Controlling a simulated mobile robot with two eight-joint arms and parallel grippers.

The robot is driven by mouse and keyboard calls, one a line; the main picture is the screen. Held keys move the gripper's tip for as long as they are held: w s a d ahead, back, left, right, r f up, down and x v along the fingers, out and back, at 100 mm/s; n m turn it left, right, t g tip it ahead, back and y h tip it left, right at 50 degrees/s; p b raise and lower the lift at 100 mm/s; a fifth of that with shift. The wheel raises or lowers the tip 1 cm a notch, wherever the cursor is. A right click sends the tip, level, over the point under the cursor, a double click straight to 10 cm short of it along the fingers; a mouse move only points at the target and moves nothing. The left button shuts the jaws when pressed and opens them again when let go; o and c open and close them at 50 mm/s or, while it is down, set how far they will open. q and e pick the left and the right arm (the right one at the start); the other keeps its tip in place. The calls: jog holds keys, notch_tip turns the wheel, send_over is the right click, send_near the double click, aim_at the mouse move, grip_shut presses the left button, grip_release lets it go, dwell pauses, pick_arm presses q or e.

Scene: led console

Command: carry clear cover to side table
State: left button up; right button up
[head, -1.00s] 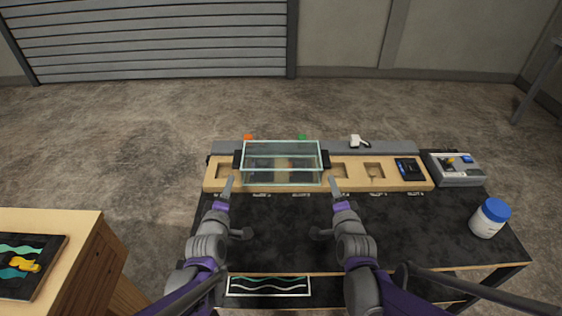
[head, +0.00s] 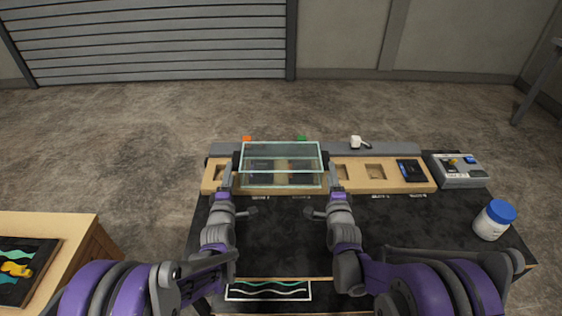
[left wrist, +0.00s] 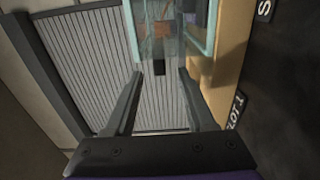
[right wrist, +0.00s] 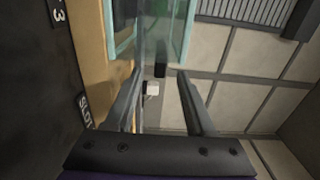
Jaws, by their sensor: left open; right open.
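The clear cover (head: 281,180), a see-through box with pale green edges, sits on the wooden console (head: 400,186) on the dark table. My left gripper (head: 229,172) is at the cover's left side and my right gripper (head: 333,172) at its right side. Both are open. In the left wrist view a small black handle (left wrist: 159,68) shows in the gap between the spread fingers. In the right wrist view another black handle (right wrist: 160,71) shows between the fingers likewise. Contact cannot be told. The wooden side table (head: 75,222) stands at the lower left.
A dark board (head: 40,252) with a yellow piece lies on the side table. A white jar with a blue lid (head: 494,220) and a grey control box (head: 460,172) are at the right. A white piece (head: 356,142) lies behind the console. The dark table's front is largely clear.

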aim_at(234, 152)
pick_arm(q)
jog(key=w, duration=0.7)
pick_arm(e)
jog(key=w, duration=0.7)
pick_arm(q)
jog(key=shift+s, duration=0.1)
jog(key=shift+c, duration=0.3)
pick_arm(e)
jog(key=shift+s, duration=0.1)
jog(key=shift+c, duration=0.3)
pick_arm(q)
grip_shut()
pick_arm(e)
grip_shut()
